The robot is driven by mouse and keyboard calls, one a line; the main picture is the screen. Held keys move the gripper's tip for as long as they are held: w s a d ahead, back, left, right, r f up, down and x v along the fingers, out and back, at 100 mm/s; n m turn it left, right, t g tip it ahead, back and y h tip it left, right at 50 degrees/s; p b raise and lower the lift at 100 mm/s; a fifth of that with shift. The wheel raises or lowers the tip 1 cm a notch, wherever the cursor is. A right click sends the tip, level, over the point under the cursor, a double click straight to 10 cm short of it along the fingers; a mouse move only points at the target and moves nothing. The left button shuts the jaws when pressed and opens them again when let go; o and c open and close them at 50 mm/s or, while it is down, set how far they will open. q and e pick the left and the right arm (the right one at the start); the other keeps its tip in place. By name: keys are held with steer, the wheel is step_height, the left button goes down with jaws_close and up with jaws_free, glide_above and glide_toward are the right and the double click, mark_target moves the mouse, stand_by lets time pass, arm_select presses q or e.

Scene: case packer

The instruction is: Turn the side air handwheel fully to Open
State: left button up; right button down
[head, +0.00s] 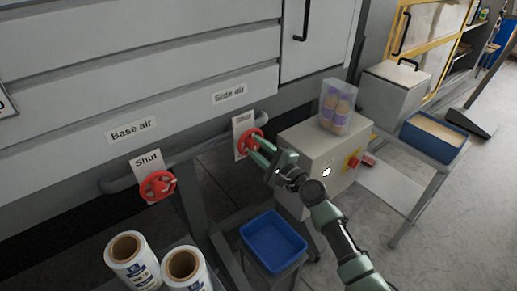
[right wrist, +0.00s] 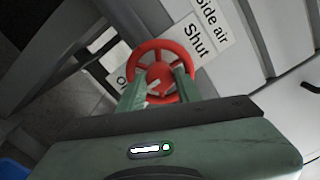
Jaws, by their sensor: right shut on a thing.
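The red side air handwheel (head: 249,141) sits on the pipe under the "Side air" label (head: 230,94) in the head view. My right gripper (head: 256,146) reaches it from the lower right and is shut on it. In the right wrist view the red wheel (right wrist: 162,72) lies between the two green fingers (right wrist: 158,88), which partly cover its lower rim. A plate behind the wheel reads "Shut" (right wrist: 195,43) on one side, and a partly hidden "O…" (right wrist: 122,80) shows on the other. My left gripper is not in view.
A second red handwheel (head: 157,186) under "Base air" has a "Shut" plate. A grey control box (head: 320,150) with a clear container (head: 337,106) stands just right of my arm. A blue bin (head: 273,241) and film rolls (head: 133,262) stand below.

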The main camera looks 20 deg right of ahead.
steer(key=c, duration=1)
jaws_free()
steer(key=v, duration=0.8)
steer(key=shift+b, duration=0.4)
